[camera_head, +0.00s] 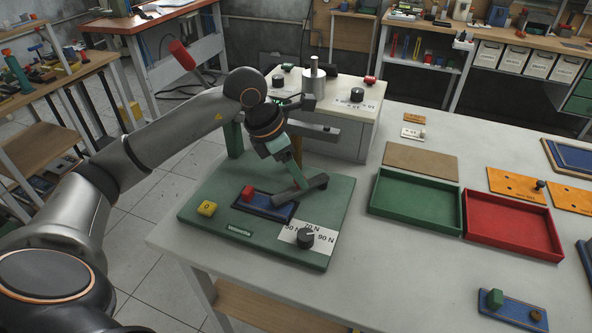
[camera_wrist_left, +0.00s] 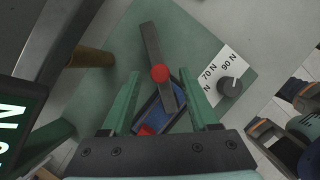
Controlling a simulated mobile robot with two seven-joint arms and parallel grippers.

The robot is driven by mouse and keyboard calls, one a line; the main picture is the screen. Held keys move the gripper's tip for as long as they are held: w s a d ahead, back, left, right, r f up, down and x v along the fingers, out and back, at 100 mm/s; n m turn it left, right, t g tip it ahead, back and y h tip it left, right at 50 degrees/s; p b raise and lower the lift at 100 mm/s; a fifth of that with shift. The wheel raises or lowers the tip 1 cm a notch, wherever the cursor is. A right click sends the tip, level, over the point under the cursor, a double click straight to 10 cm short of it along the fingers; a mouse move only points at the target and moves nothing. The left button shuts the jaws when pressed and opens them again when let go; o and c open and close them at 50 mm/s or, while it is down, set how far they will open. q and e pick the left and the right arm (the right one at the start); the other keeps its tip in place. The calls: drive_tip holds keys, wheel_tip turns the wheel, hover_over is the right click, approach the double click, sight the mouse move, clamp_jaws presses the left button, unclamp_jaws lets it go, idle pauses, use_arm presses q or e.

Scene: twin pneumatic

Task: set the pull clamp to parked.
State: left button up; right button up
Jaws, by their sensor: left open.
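A dark grey bar (camera_head: 300,189), which looks like the pull clamp's arm, lies aslant over the blue tray (camera_head: 262,207) on the green board (camera_head: 214,181). In the left wrist view the bar (camera_wrist_left: 151,45) runs between my fingers, with a round red knob (camera_wrist_left: 160,73) on it; in the head view I cannot make out this knob. A red block (camera_head: 247,193) sits in the tray. My left gripper (camera_head: 297,177) is open above the bar, its green fingers on either side in the wrist view (camera_wrist_left: 165,98). I cannot tell whether they touch it. My right gripper is not in view.
Green (camera_head: 414,221) and red (camera_head: 513,231) trays stand right.

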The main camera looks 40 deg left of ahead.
use_arm(q)
drive_tip(key=shift+w+d+f, duration=0.1)
drive_tip(key=shift+w+f, duration=0.05)
drive_tip(key=shift+f, duration=0.25)
drive_tip(key=shift+c, duration=0.3)
clamp_jaws()
idle(0.9)
